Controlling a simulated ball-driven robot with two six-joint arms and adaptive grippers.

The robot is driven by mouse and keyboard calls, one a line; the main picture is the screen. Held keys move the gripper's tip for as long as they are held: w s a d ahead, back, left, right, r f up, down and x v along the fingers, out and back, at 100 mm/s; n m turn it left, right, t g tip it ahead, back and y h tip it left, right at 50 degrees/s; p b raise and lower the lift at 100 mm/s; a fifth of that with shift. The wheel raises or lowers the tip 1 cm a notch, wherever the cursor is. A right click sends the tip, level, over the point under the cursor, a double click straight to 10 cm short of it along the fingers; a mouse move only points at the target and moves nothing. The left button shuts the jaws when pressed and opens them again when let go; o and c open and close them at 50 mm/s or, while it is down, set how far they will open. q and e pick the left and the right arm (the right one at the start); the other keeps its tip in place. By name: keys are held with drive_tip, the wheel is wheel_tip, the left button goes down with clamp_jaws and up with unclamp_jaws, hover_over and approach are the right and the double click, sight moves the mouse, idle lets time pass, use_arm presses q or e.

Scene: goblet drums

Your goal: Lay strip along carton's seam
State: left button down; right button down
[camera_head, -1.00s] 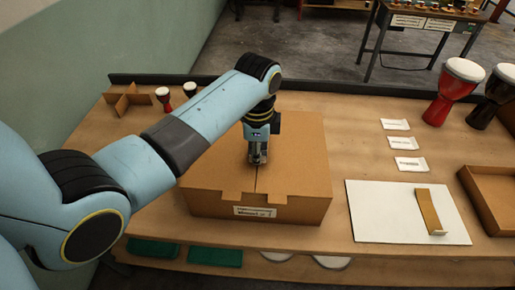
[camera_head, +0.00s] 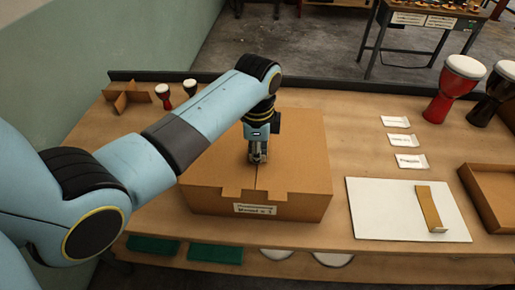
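A closed brown carton (camera_head: 295,180) stands on the wooden bench, its seam running front to back along the top. A white label (camera_head: 255,210) is on its front edge. My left gripper (camera_head: 257,160) points down at the seam, at or just above the lid. Its fingers look close together, but whether they are shut or hold anything is too small to tell. A tan strip (camera_head: 429,208) with a pale curled end lies on a white board (camera_head: 375,213) to the right of the carton. My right gripper is not in view.
Three white packets (camera_head: 401,141) lie right of the carton. An open cardboard tray (camera_head: 480,200) is at the right edge. Red (camera_head: 452,90) and dark (camera_head: 490,98) goblet drums stand at the back right. Small drums (camera_head: 164,96) and a cardboard divider (camera_head: 127,98) are at the back left.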

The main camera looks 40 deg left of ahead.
use_arm(q)
drive_tip(key=shift+f, duration=0.25)
drive_tip(key=c, duration=1.5)
unclamp_jaws()
drive_tip(key=shift+c, duration=0.2)
drive_tip(key=shift+o, duration=0.7)
drive_tip(key=shift+r, duration=0.1)
wheel_tip(320, 180, up, 12)
drive_tip(key=shift+s, duration=0.15)
drive_tip(key=shift+d, duration=0.1)
